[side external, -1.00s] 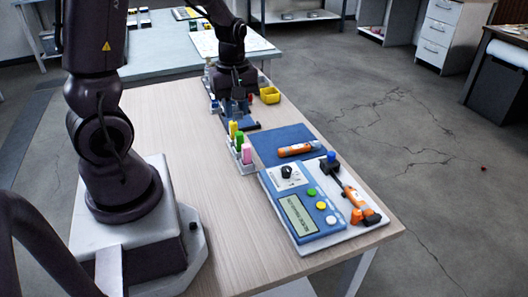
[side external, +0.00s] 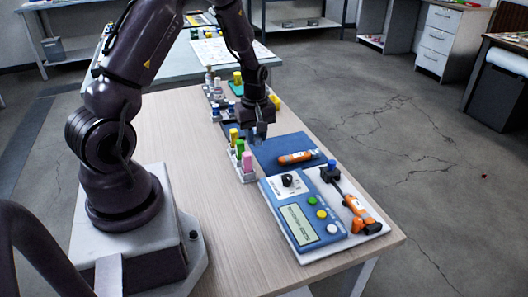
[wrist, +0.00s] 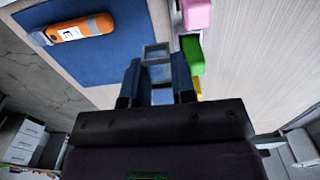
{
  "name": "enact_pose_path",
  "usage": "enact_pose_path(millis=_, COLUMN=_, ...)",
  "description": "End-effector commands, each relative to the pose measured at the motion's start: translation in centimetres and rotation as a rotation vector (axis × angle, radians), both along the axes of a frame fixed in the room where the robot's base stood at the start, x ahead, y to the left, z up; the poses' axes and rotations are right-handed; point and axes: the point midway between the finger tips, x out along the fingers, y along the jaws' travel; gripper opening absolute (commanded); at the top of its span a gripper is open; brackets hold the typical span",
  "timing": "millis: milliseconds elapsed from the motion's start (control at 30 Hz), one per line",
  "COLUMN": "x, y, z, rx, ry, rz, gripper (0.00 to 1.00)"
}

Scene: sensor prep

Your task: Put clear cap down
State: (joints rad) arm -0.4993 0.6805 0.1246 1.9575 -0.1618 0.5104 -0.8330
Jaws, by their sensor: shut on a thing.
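My gripper (side external: 258,133) is over the table at the near-left edge of the blue mat, beside the row of coloured pieces. In the wrist view my gripper (wrist: 157,80) is shut on a see-through, greyish square piece, which looks like the clear cap (wrist: 156,52). The cap sits between the two dark-blue fingers and its tip shows beyond them. In the side view the cap is too small and dark to make out, and I cannot tell whether it touches anything below. The blue mat (side external: 283,150) carries an orange pen-like device (side external: 295,158).
A rack (side external: 247,176) holds yellow, green and pink pieces close to my gripper. A blue meter box (side external: 300,215) with buttons and a white tray (side external: 372,232) with an orange tool stand at the near end. Bare mat shows around the orange device.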

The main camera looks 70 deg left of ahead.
Motion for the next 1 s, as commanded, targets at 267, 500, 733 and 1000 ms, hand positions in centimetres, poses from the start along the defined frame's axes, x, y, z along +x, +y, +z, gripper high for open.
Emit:
enact_pose_path(millis=267, x=2.6, y=1.8, z=-4.2, rx=-0.002, ry=0.004, rz=0.000, gripper=0.11)
enact_pose_path(millis=500, x=3.2, y=2.3, z=-6.5, rx=-0.003, ry=0.006, rz=0.001, gripper=0.11)
enact_pose_path(millis=733, x=3.3, y=2.3, z=-8.2, rx=-0.002, ry=0.003, rz=0.000, gripper=0.11)
enact_pose_path(millis=1000, x=3.3, y=2.3, z=-8.3, rx=-0.002, ry=0.003, rz=0.000, gripper=0.11)
